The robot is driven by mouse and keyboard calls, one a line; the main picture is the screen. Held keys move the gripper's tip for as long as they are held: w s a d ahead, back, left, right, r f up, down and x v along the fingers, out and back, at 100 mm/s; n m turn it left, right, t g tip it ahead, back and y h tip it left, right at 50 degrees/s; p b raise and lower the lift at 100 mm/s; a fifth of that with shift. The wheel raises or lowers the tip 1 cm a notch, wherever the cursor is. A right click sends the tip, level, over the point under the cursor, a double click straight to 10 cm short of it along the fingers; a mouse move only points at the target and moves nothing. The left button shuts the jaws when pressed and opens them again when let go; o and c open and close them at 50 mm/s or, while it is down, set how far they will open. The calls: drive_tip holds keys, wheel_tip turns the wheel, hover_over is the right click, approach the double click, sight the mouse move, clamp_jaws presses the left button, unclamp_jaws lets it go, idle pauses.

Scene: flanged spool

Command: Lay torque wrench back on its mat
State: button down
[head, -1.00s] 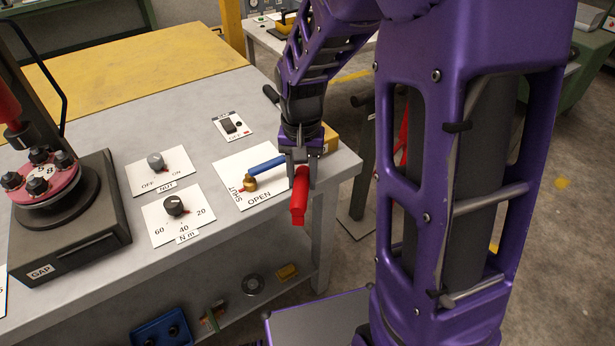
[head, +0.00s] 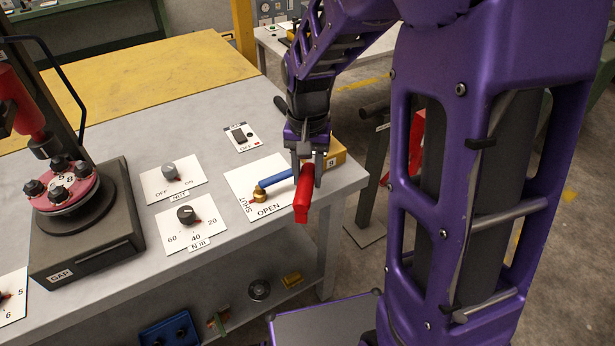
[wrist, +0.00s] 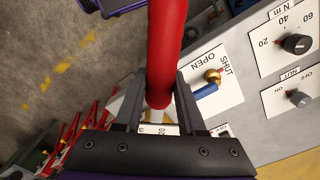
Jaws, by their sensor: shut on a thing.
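My gripper (head: 307,160) is shut on a thick red handle (head: 302,200), which I take to be the torque wrench. In the head view the handle hangs out past the jaws toward the camera, over the bench's right front edge. In the wrist view the red handle (wrist: 166,50) runs up from between the fingers (wrist: 158,105). A pale part with a partly hidden marking shows below it. The rest of the tool is hidden by the gripper. I cannot make out the mat in either view.
A blue valve lever (head: 277,180) with a brass hub on an OPEN/SHUT card (head: 242,190) lies left of my gripper. Dials and a black GAP stand (head: 85,240) are further left. Bare grey bench (head: 150,120) lies behind.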

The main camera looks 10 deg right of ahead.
drive_tip(key=shift+w+r, duration=0.1)
drive_tip(key=shift+r, duration=0.4)
